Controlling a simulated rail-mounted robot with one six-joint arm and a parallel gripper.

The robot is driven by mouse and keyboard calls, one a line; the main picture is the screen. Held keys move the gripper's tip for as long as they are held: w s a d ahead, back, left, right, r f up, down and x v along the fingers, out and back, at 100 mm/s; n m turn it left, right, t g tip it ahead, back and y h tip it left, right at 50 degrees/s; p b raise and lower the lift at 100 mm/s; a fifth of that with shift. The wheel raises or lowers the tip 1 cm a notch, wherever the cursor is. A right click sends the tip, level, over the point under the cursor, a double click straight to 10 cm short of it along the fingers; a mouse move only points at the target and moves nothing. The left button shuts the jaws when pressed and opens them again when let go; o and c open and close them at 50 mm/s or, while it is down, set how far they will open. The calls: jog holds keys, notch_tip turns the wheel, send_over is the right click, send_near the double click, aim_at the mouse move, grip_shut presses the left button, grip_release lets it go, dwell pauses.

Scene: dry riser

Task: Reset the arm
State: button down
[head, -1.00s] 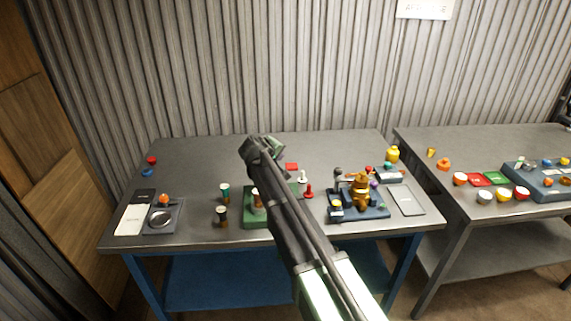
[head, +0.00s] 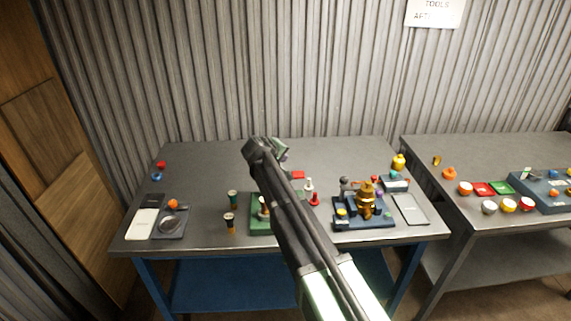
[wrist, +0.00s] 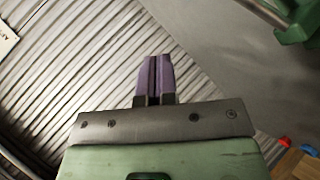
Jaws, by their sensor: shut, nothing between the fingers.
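My gripper shows in the wrist view (wrist: 154,80), its two purple fingers pressed together with nothing between them. Beyond the fingers are the ribbed wall and part of a grey surface. In the head view my arm rises from the bottom over the middle of the workbench (head: 205,165). The fingers cannot be made out there. The arm hides part of a green tray (head: 262,226) on the bench.
A dark blue base with a brass device (head: 366,198) stands right of my arm. Two small cylinders (head: 233,198), a dark tray (head: 170,223) and a white card (head: 142,224) lie left. A second table (head: 470,147) stands right. The bench's back left is mostly clear.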

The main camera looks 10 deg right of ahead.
jog(key=s+f+m+g+y, duration=0.2)
jog(key=s+g+y, duration=0.1)
jog(key=s, duration=1)
jog(key=s+d+f+m+g+y, duration=0.1)
jog(key=s+f+m+g+y, duration=0.15)
jog(key=s, duration=1.05)
jog(key=s+f+m+g+y, duration=0.1)
jog(key=s+f+g+y, duration=0.15)
jog(key=s, duration=1.05)
jog(key=w+d+r+m+p, duration=0.2)
jog(key=w+r+p, duration=0.9)
jog(key=w, duration=0.5)
jog(key=w+d+r+m+p, duration=0.1)
jog(key=w+r+m+p, duration=0.1)
jog(key=w+m, duration=0.6)
jog(key=w+d+r+m+p, duration=0.2)
jog(key=w+m, duration=0.7)
jog(key=w, duration=0.6)
jog(key=shift+d+r+p, duration=0.15)
jog(key=shift+p, duration=0.2)
jog(key=shift+s+m, duration=0.1)
jog(key=shift+m, duration=0.15)
